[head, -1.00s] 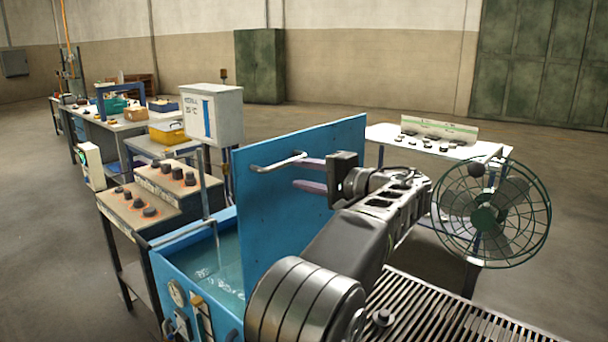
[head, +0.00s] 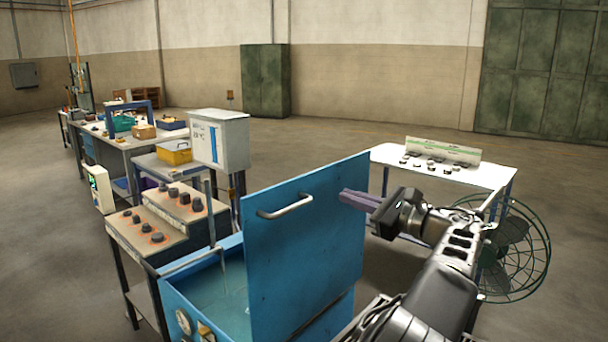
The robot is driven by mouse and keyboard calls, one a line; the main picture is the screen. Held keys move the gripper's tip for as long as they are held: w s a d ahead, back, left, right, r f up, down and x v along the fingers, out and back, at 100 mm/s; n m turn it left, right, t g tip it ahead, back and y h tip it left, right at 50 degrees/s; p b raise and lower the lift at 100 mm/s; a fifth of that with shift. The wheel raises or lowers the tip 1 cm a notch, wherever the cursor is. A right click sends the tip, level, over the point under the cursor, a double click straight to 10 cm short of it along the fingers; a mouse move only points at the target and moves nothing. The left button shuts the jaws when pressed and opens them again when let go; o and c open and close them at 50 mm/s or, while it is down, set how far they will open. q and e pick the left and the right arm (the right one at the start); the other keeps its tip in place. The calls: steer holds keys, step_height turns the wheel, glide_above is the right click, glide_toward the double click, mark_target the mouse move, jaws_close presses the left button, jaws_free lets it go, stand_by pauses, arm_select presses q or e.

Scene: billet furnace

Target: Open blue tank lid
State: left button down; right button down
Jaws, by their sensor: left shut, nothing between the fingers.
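The blue tank lid (head: 300,255) stands raised and steep above the blue tank, with its silver bar handle (head: 285,207) on the face toward me. The blue tank (head: 180,293) is uncovered at the left of the lid, and liquid (head: 222,285) shows inside. My left gripper (head: 345,197) is shut and empty, its purple fingers together. It overlaps the upper right part of the lid in the picture, right of the handle and apart from it. I cannot tell whether the fingertips touch the lid. My right gripper is not in view.
A white table (head: 400,170) stands behind at the right. A green fan (head: 520,250) is at the right, partly behind my arm. Open floor lies behind.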

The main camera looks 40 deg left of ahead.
mark_target(294, 180)
arm_select(q)
steer(key=m, duration=0.4)
steer(key=shift+f, duration=0.15)
steer(key=shift+a, duration=0.1)
steer(key=a+p, duration=0.2)
steer(key=a, duration=0.4)
steer(key=a+p, duration=0.1)
steer(key=a, duration=0.5)
steer(key=shift+s+a+r+p, duration=0.2)
steer(key=shift+a+p, duration=0.15)
steer(key=shift+a+f, duration=0.15)
steer(key=shift+a, duration=0.45)
